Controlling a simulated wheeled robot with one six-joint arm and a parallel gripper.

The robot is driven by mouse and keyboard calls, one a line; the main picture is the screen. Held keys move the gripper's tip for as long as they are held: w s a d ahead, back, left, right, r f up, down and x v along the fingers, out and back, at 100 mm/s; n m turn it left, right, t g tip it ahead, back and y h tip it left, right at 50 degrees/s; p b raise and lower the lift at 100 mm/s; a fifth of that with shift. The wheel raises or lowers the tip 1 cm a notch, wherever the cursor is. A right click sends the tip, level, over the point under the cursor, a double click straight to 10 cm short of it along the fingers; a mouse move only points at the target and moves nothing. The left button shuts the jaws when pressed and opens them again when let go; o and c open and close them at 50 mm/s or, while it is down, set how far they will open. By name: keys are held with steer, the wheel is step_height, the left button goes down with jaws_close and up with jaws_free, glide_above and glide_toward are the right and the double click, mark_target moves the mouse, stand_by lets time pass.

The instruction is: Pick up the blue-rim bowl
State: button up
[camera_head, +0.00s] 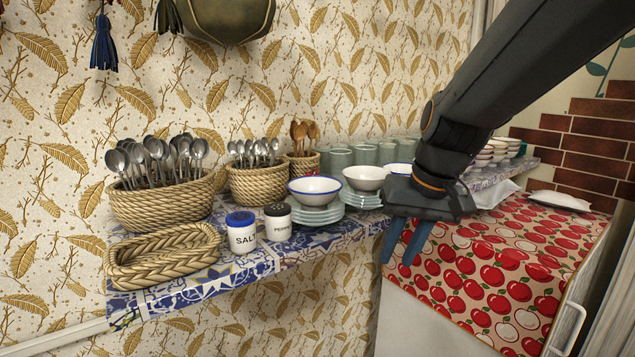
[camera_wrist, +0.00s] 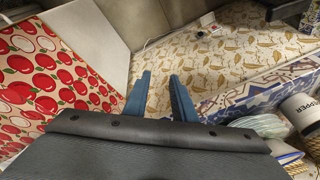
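A white bowl with a blue rim (camera_head: 315,190) sits upright on a stack of small plates on the tiled shelf in the head view. A similar white bowl (camera_head: 366,178) sits on another plate stack to its right; its rim colour is hard to tell. Another pale bowl (camera_head: 398,169) shows partly behind my arm. My gripper (camera_head: 397,263) hangs right of the plate stacks, in front of the shelf edge, with its blue fingers pointing down. In the wrist view my gripper (camera_wrist: 160,76) has its fingers apart with nothing between them.
A salt jar (camera_head: 241,232) and pepper jar (camera_head: 277,222) stand left of the bowl. Baskets of spoons (camera_head: 163,201) and green cups (camera_head: 340,160) line the wall. An apple-patterned cloth (camera_head: 500,265) covers the lower surface at right. There is open space below the shelf.

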step_height(320, 180, up, 8)
steer(key=w+a+p, duration=0.1)
steer(key=w+p, duration=0.1)
steer(key=m+g+y+p, duration=0.1)
steer(key=m+y+p, duration=0.2)
steer(key=y, duration=0.1)
glide_toward(340, 187)
steer(key=shift+p+x, duration=1.3)
steer(key=shift+x, duration=3)
steer(key=shift+w, duration=0.15)
steer(key=shift+c, duration=0.3)
jaws_close()
